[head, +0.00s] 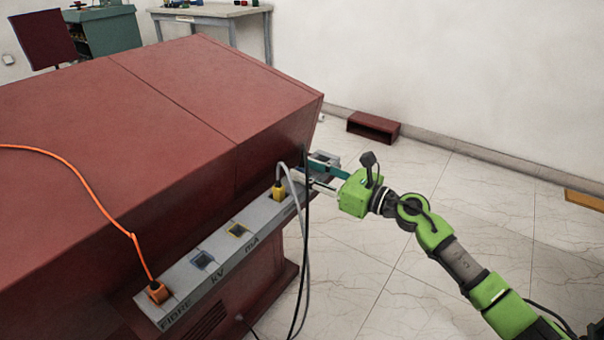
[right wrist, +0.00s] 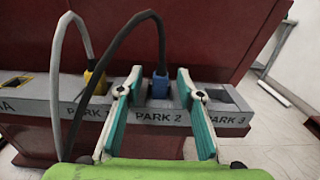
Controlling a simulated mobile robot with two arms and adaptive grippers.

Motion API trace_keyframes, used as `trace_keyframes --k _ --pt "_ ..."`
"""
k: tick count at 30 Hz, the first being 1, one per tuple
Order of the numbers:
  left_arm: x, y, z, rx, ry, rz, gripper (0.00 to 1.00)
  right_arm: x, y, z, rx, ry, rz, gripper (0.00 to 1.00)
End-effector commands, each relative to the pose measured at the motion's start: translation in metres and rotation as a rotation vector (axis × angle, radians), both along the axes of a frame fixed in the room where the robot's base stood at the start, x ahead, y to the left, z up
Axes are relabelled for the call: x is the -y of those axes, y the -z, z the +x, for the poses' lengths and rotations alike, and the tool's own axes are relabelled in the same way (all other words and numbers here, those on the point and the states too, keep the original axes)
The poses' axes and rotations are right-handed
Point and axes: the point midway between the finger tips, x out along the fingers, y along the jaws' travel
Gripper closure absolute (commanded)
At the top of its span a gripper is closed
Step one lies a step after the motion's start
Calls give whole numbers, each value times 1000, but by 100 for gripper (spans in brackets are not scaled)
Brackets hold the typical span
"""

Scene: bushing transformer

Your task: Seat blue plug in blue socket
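The blue plug (right wrist: 160,85) stands in the PARK 2 slot in the right wrist view, with a black cable (right wrist: 125,38) arching from its top. My right gripper (right wrist: 159,82) is open, with one finger on each side of the plug and gaps between. In the head view my right gripper (head: 318,174) is at the far end of the socket strip, and the blue plug cannot be made out there. The blue-framed socket (head: 203,261) at the kV label is empty. My left gripper is not in view.
A yellow plug (head: 279,191) with a grey cable stands in PARK 1, close to the right gripper. The yellow-framed mA socket (head: 238,230) is empty. An orange plug (head: 157,291) sits at FIBRE. PARK 3 (right wrist: 220,97) holds no plug. The red cabinet (head: 190,120) rises behind the strip.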

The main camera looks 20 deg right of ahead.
Motion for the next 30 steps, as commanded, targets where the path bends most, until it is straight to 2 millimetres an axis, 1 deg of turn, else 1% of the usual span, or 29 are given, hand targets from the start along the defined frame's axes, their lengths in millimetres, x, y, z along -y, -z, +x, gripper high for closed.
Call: trace_keyframes --k 1,4,7,12,13,14,15,16,17,30 --pt "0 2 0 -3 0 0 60 -4 -2 7 2 1 2 66" --pt "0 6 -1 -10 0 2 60 -9 -1 14 2 1 1 66" --pt "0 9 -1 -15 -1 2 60 -11 0 16 0 2 0 66" --pt "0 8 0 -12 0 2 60 -11 0 16 0 2 0 66" --pt "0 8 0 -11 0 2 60 -11 0 16 0 2 0 71" --pt "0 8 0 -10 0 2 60 -11 0 16 0 2 0 79" --pt "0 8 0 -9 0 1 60 -11 0 16 0 2 0 89" --pt "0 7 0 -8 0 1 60 -11 0 16 0 2 0 97" --pt "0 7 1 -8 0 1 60 -11 0 16 0 2 0 100" --pt "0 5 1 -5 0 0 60 -11 -3 16 0 2 0 100"
